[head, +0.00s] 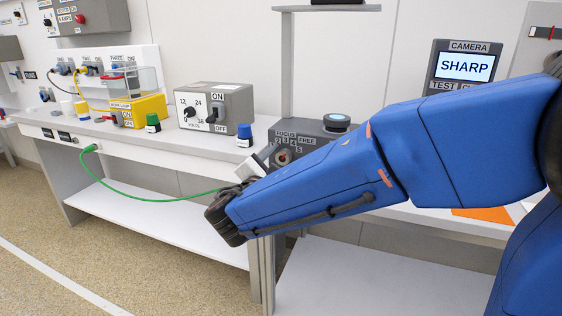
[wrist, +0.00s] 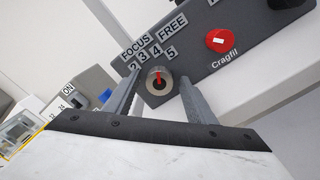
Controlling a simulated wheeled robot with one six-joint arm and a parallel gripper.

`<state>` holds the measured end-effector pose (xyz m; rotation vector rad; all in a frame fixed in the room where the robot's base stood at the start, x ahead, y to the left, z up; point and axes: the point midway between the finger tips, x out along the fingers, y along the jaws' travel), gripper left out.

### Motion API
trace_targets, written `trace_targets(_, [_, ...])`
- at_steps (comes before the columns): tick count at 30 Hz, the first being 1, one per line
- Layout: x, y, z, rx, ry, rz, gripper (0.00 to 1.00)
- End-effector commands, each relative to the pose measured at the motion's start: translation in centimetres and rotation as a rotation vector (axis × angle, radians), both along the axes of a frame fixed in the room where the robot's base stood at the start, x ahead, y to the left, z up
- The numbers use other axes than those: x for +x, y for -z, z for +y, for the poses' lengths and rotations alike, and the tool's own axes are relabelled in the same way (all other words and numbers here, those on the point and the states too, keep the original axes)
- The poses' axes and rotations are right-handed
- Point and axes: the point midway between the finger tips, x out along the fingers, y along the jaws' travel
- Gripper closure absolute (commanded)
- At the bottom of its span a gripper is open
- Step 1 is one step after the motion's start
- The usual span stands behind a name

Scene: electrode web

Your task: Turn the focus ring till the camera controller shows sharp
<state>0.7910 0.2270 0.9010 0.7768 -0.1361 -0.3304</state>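The camera controller screen (head: 464,67) reads SHARP at the right of the head view. The focus ring (head: 284,157) is on the front of a grey box (head: 330,133), under a FOCUS label with numbers. In the wrist view the focus ring (wrist: 152,84) is a round metal knob with a red pointer mark toward the numbers. My gripper (wrist: 160,76) faces it with one finger on each side. Gaps show between the fingers and the ring, so the gripper looks open. In the head view my gripper (head: 258,165) is partly hidden by my arm.
A red Cragfil knob (wrist: 221,41) sits right of the ring in the wrist view. A VOLTS box (head: 228,102), a blue-topped piece (head: 245,137) and a green-topped piece (head: 153,123) stand on the bench to the left. A green cable (head: 140,197) hangs in front.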

Motion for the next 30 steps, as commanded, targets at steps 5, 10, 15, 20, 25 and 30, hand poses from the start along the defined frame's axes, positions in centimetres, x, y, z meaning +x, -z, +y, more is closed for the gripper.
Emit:
trace_targets(5, [-0.2, 0.0, 0.1, 0.0, 0.0, 0.0, 0.5])
trace_targets(10, [-1.5, 0.0, 0.6, 0.0, -0.002, -0.001, 0.5])
trace_targets(15, [-3.9, 0.0, 1.5, 0.0, -0.004, 0.0, 0.5])
trace_targets(20, [-6.3, 0.0, 2.4, 0.0, -0.004, 0.0, 0.5])
trace_targets(25, [-8.8, 0.0, 3.3, 0.0, -0.004, -0.001, 0.5])
trace_targets(30, [-11.3, 0.0, 4.2, 0.0, -0.004, 0.0, 0.5])
